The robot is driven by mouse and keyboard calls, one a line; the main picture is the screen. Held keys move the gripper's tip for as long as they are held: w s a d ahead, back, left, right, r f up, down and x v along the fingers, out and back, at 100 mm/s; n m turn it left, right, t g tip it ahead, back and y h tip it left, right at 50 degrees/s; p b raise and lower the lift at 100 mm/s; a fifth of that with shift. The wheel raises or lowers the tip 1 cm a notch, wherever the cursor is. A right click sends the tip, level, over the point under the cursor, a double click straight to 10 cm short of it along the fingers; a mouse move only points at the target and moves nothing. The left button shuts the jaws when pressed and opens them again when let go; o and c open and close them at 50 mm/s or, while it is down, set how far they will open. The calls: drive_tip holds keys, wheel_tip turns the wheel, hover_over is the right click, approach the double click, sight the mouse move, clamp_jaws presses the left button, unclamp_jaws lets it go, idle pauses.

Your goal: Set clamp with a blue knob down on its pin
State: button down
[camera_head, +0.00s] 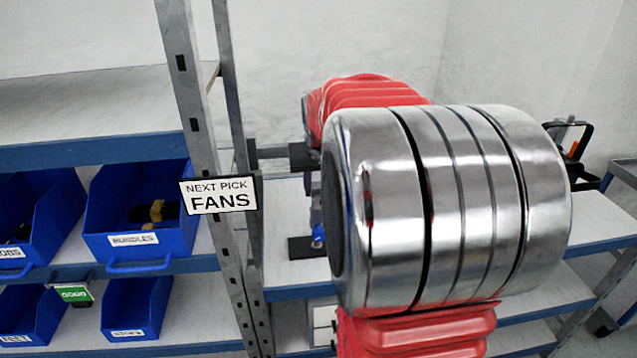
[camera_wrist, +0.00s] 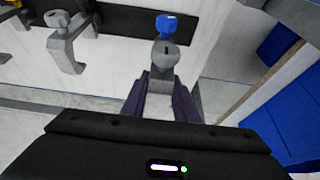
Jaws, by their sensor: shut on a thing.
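The clamp with a blue knob shows at the upper middle of the wrist view, with its blue knob (camera_wrist: 166,26) above a grey body (camera_wrist: 165,54). My gripper (camera_wrist: 160,82) is shut on the clamp's grey body between its dark purple fingers. In the head view my silver and red arm covers most of the gripper. A small blue knob (camera_head: 318,237) shows there just left of the arm. A second grey clamp with a pale knob (camera_wrist: 57,19) is at the wrist view's upper left, apart from my gripper. I cannot make out the pin.
A dark bar (camera_wrist: 120,19) lies behind the clamps. Blue bins (camera_head: 135,215) stand on the left shelves, beside a grey upright (camera_head: 188,80) with a "FANS" sign (camera_head: 218,195). A black item with an orange part (camera_head: 572,150) stands on the right shelf.

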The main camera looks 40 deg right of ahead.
drive_tip(key=shift+f, duration=3.3)
drive_tip(key=c, duration=1.3)
unclamp_jaws()
drive_tip(key=shift+c, duration=0.2)
drive_tip(key=shift+o, duration=0.3)
drive_tip(key=shift+a, duration=0.1)
drive_tip(key=o, duration=0.5)
drive_tip(key=shift+r, duration=0.1)
drive_tip(key=shift+v, duration=5.4)
